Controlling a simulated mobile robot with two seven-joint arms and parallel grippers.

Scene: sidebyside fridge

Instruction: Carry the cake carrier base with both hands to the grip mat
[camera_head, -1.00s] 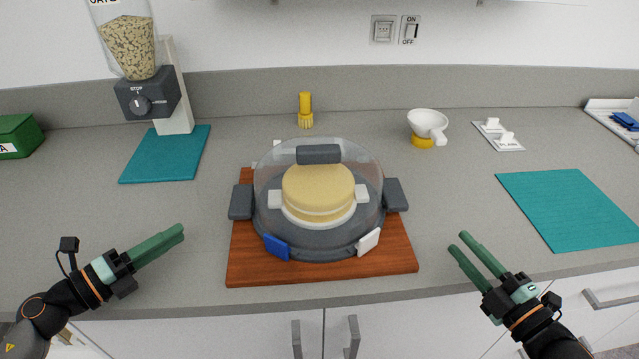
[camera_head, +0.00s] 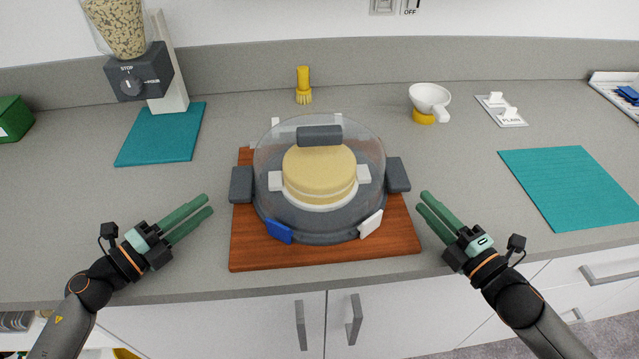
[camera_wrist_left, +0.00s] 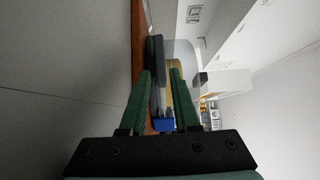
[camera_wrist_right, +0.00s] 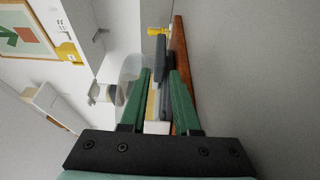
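The cake carrier base (camera_head: 290,222) is a dark grey round tray with a grey handle on each side. It sits on a brown wooden board, with a yellow cake (camera_head: 318,172) under a clear dome (camera_head: 372,142). My left gripper (camera_head: 209,203) is open and empty, left of and in front of the left handle (camera_head: 241,185). My right gripper (camera_head: 422,200) is open and empty, just right of and in front of the right handle (camera_head: 398,175). Both wrist views show the carrier ahead between spread fingers. Two teal mats lie on the counter, left (camera_head: 160,135) and right (camera_head: 570,188); which is the grip mat is unclear.
The wooden board (camera_head: 325,255) lies under the carrier. Grey counter between board and right mat is clear.

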